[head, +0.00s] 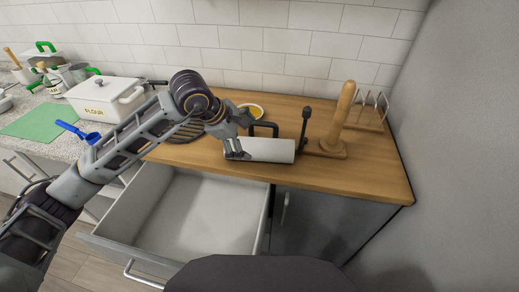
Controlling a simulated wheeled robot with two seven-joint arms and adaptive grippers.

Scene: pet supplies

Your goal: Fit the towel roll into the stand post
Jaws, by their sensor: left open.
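The white towel roll (270,150) lies on its side on the wooden counter, its long axis running left to right. The wooden stand post (342,112) rises upright from a round wooden base (325,149) to the right of the roll. A thin dark upright piece (305,127) is at the left side of the base. My left gripper (236,149) is open at the left end of the roll, its fingers overlapping that end. I cannot tell whether they touch it. My right gripper is not in view.
A dish rack (372,112) stands behind the post. An empty open drawer (190,210) juts out below. A white flour box (103,97) and blue scoop (78,131) are left. The grey wall bounds the right.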

